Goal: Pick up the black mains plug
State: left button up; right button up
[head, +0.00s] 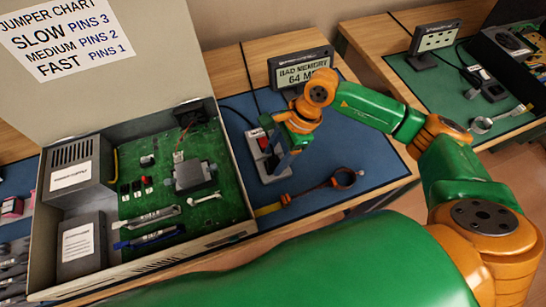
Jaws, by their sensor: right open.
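A small grey socket block (256,143) with a red switch stands on the blue mat, just right of the open computer case. A dark shape (272,164) on its front part looks like the black mains plug, but it is small and partly covered by my fingers. Nothing is seen held. My left gripper is not in view.
The open case (250,222) with its raised lid fills the left. A "BAD MEMORY" display (302,68) stands behind the block. A wrist strap (318,190) lies in front. A second bench (400,75) with similar gear is at right, across a gap.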

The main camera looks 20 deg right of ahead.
jog(key=shift+f, duration=0.1)
grip_shut()
jog(key=shift+r, duration=0.5)
jog(key=s+a+r+b, duration=0.3)
jog(key=s+a+r, duration=0.2)
jog(key=s+r, duration=0.7)
jog(key=shift+s+a, duration=0.15)
jog(key=shift+s, duration=0.4)
